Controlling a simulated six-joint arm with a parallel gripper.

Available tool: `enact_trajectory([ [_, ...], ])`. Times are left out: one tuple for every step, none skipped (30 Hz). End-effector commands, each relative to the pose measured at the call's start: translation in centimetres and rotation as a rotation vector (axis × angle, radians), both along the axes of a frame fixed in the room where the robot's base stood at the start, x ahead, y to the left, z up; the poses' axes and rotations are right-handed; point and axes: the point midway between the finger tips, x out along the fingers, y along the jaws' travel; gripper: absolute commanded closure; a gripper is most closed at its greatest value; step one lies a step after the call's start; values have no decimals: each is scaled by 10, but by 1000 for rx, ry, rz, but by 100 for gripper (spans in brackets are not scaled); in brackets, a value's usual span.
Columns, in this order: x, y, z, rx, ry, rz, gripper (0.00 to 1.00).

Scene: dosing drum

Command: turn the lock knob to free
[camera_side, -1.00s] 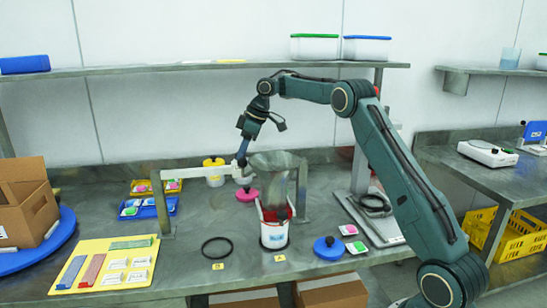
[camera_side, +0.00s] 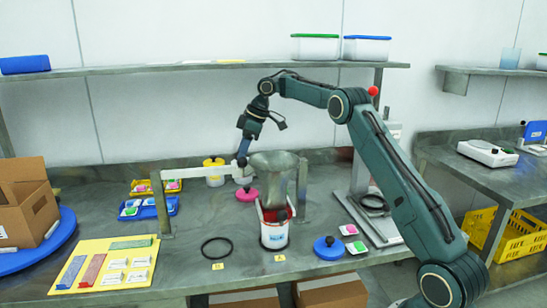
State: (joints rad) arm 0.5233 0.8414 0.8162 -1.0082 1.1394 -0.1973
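A grey drum or hopper (camera_side: 275,165) stands at the middle of the bench between two metal posts, above a white container (camera_side: 273,233) with red inside its top. A pale bar (camera_side: 197,172) runs from the left post toward the drum. My gripper (camera_side: 242,162) points down at the right end of this bar, close to the drum's left side. The lock knob cannot be made out; the spot at my fingertips is small and partly hidden by the gripper. Whether the fingers are open or shut, or touch anything, cannot be told.
A pink knobbed lid (camera_side: 247,195) and a yellow-lidded tub (camera_side: 214,172) stand near the gripper. A black ring (camera_side: 217,248) and a blue knobbed lid (camera_side: 329,248) lie in front. A shelf (camera_side: 200,66) spans behind.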

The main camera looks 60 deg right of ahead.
Motion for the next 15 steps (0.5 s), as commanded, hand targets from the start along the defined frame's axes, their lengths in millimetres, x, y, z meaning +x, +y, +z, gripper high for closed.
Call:
enact_trajectory([
  [0, 0, 0, 0, 0, 0, 48],
  [0, 0, 0, 0, 0, 0, 48],
  [0, 0, 0, 0, 0, -1, 48],
  [0, 0, 0, 0, 0, -1, 48],
  [0, 0, 0, 0, 0, -1, 48],
  [0, 0, 0, 0, 0, -1, 48],
  [0, 0, 0, 0, 0, -1, 48],
  [0, 0, 0, 0, 0, -1, 48],
  [0, 0, -1, 0, 0, -1, 48],
  [0, 0, -1, 1, 0, -2, 48],
  [0, 0, -1, 1, 0, -2, 48],
  [0, 0, 0, 1, 1, -3, 48],
  [0, 0, 0, 0, 0, -4, 48],
  [0, 0, 0, 1, 1, -6, 48],
  [0, 0, 0, 1, 0, -9, 48],
])
